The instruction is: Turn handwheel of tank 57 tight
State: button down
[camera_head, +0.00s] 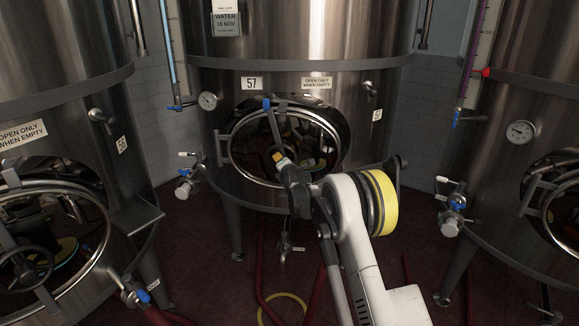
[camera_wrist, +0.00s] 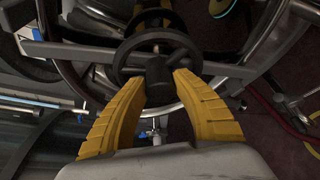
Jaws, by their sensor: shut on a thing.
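Tank 57 (camera_head: 300,45) is the steel tank in the middle of the head view, with a "57" label on its front. Its oval manway door (camera_head: 243,148) sits low on the front, partly hidden by my arm. The dark handwheel (camera_wrist: 128,48) shows in the wrist view, with a spoked rim and a dark hub (camera_wrist: 157,72) in front of a steel crossbar. My gripper (camera_wrist: 160,82) has its two yellow fingers on either side of the hub, shut on it. In the head view my gripper (camera_head: 284,162) is in front of the door, and the handwheel is hidden there.
Another tank (camera_head: 60,110) stands at left with its own handwheel (camera_head: 25,268). A third tank (camera_head: 530,90) stands at right. Valves with blue handles (camera_head: 187,185) stick out beside tank 57. Red hoses (camera_head: 270,285) lie on the dark floor below.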

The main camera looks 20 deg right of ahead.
jog(key=shift+w+m+t+y, duration=0.1)
jog(key=shift+m+t+y, duration=0.25)
jog(key=shift+m, duration=0.65)
jog(key=c, duration=1)
grip_release()
jog(key=shift+o, duration=0.2)
jog(key=s+r, duration=0.1)
jog(key=s, duration=1.1)
jog(key=shift+r, duration=0.35)
jog(key=shift+a, duration=0.15)
